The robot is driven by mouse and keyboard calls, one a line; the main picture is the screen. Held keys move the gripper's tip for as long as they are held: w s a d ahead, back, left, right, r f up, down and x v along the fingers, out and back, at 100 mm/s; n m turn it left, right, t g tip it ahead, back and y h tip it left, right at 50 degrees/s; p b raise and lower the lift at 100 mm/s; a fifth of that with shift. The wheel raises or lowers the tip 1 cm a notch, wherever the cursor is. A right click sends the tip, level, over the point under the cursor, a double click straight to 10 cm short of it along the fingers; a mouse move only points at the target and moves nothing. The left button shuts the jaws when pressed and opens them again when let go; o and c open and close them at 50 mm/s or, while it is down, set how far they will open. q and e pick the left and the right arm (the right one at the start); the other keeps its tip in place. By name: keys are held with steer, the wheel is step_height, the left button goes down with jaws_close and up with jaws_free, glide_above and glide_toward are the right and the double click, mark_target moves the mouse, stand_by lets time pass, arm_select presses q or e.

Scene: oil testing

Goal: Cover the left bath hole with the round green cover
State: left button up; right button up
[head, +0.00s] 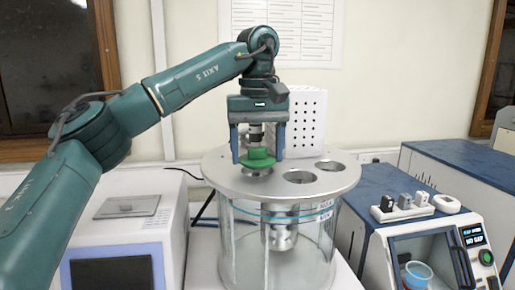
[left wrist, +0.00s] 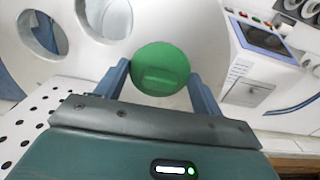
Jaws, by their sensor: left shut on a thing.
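The round green cover (head: 258,158) is between the fingers of my left gripper (head: 258,161). The gripper points down and is shut on the cover. The cover is just above the left bath hole (head: 257,172), whose metal rim shows below it; I cannot tell whether they touch. In the left wrist view the cover (left wrist: 160,62) shows as a green disc with a raised grip, between the two blue fingers of the left gripper (left wrist: 160,85), and it hides the hole beneath. My right gripper is not in view.
The glass bath has a round metal lid (head: 226,178) with two other open holes, one at the front (head: 299,177) and one at the right (head: 330,165). A white perforated box (head: 307,120) stands behind the gripper. Instruments stand on both sides of the bath.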

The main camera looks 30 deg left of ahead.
mark_target(257, 147)
arm_select(q)
steer(key=shift+f, duration=0.6)
stand_by(0.7)
steer(key=shift+r, duration=0.5)
steer(key=shift+f+b, duration=0.35)
steer(key=shift+f, duration=0.35)
stand_by(0.8)
steer(key=o, duration=0.7)
steer(key=shift+r, duration=0.1)
steer(key=shift+r+p, duration=0.35)
steer(key=shift+r, duration=5.1)
